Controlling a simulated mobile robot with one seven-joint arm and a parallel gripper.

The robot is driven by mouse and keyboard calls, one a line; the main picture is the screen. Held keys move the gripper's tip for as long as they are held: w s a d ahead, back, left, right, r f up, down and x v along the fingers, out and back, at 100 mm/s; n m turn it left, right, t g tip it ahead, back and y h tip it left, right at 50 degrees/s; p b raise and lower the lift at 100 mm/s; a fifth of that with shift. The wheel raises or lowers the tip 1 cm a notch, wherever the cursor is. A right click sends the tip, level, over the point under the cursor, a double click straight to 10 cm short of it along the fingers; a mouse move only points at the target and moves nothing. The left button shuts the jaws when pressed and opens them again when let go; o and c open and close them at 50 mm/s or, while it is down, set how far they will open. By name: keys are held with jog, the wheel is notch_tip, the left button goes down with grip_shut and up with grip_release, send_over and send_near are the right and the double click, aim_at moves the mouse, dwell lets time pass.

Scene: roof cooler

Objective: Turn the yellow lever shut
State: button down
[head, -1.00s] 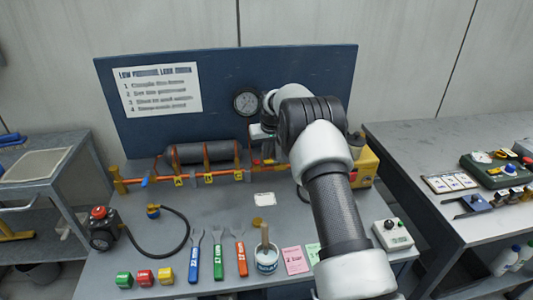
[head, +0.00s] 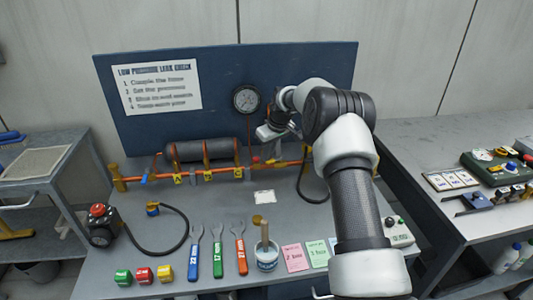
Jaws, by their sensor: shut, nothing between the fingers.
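The orange pipe (head: 160,177) runs along the back of the bench, with a blue lever (head: 144,178) at its left part. My gripper (head: 266,137) is at the right part of the pipe, below and right of the round gauge (head: 246,99). It is shut and looks empty, a little above the pipe. A small yellow and red part (head: 271,160) shows on the pipe just under the gripper. It may be the yellow lever, but it is too small to tell its angle. I cannot tell whether the gripper touches it.
A dark tank (head: 200,151) lies along the pipe to the left.

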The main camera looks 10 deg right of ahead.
jog(key=s+n, duration=0.1)
jog(key=n, duration=0.1)
jog(key=s+d+n+g+y, duration=0.1)
jog(key=n, duration=0.2)
jog(key=shift+s+d, duration=0.1)
jog(key=shift+d, duration=0.05)
jog(key=n, duration=0.2)
jog(key=s+d+n+g+p, duration=0.1)
jog(key=n, duration=0.1)
jog(key=d+n+y, duration=0.1)
jog(key=shift+s+d+n+g, duration=0.1)
jog(key=shift+s+n+g, duration=0.2)
jog(key=shift+n+g, duration=0.1)
jog(key=shift+d, duration=0.15)
jog(key=shift+s+f, duration=0.1)
